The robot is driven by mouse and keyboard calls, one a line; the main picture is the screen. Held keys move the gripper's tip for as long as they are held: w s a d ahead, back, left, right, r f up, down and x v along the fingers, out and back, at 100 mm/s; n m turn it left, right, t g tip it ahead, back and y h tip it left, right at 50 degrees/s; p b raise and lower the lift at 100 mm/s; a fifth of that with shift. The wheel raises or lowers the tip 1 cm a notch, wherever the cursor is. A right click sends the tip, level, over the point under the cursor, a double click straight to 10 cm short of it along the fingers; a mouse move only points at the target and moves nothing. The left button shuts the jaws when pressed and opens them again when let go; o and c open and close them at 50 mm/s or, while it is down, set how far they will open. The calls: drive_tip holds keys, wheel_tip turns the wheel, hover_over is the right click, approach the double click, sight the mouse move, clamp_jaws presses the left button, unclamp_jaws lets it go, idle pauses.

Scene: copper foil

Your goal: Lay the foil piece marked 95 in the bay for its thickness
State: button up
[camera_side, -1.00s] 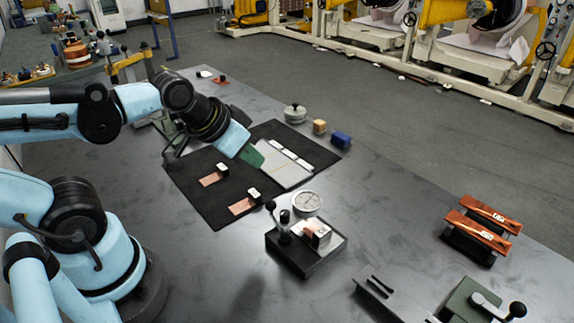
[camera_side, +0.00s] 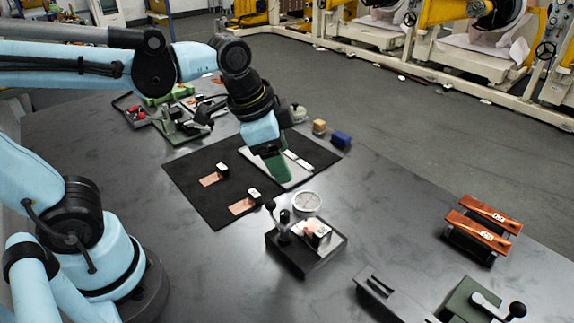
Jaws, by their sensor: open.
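My gripper (camera_side: 275,172) points down over the back part of the black mat (camera_side: 190,161). Its green fingers are open, and I see nothing between them. It hides part of a pale tray (camera_side: 294,182) with white labels along its far edge. Two copper foil pieces lie on the mat left of my gripper: one (camera_side: 208,181) with a white tag, and a nearer one (camera_side: 238,209), also tagged. Another copper piece (camera_side: 309,226) with a white tag sits in the dial gauge (camera_side: 305,250). The tag numbers are too small to read.
Two copper strips (camera_side: 487,228) rest on dark stands at the right. A small wooden block (camera_side: 319,126) and a blue block (camera_side: 341,139) stand behind the mat. A green-based device (camera_side: 183,125) stands at the back left. The table between gauge and strips is clear.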

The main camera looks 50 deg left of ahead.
sight(320, 229)
drive_tip(key=w+d+m+g, duration=0.3)
drive_tip(key=d+m+g, duration=0.1)
drive_tip(key=d+m, duration=0.6)
drive_tip(key=shift+m+y, duration=0.3)
drive_tip(key=shift+s+a+f, duration=0.1)
drive_tip(key=shift+a+f, duration=0.1)
drive_tip(key=shift+f, duration=1.85)
drive_tip(key=shift+s+a+f, duration=0.1)
drive_tip(key=shift+a+f, duration=0.1)
drive_tip(key=shift+f, duration=1.8)
drive_tip(key=shift+a+f, duration=0.2)
drive_tip(key=shift+f, duration=1.85)
drive_tip(key=c, duration=1.2)
drive_tip(key=shift+o, duration=0.2)
drive_tip(key=shift+r, duration=0.1)
drive_tip(key=shift+d, duration=2.7)
drive_tip(key=shift+r, duration=0.15)
wheel_tip(320, 229, up, 7)
